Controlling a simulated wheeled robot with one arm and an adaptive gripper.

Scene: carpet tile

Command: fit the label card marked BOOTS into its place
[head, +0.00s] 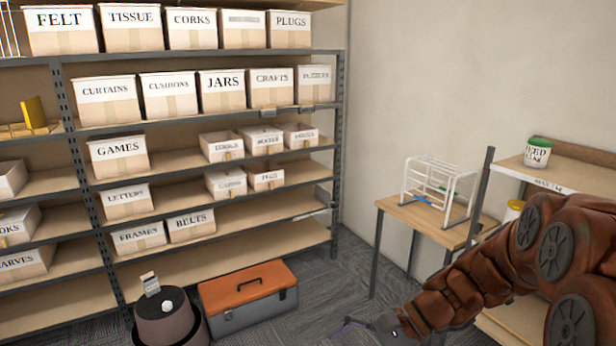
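No card that I can read as BOOTS shows. A small pale upright card-like piece (151,284) stands on a dark round stool (172,328) at the lower left; any marking on it is too small to read. Small grey holders sit on the shelf edges, one below the CRAFTS box (270,112) and one under the box to its right (308,107). I cannot tell which place is for BOOTS. My gripper (352,327) is low at the bottom centre, right of the stool and apart from it. Its fingers are dark and partly out of frame, so its opening is unclear.
A shelf rack (338,150) with labelled boxes fills the left and middle. An orange-lidded toolbox (248,306) sits on the carpet beside the stool. A small wooden table (425,216) with a white wire rack (440,184) stands right. Carpet between toolbox and table is clear.

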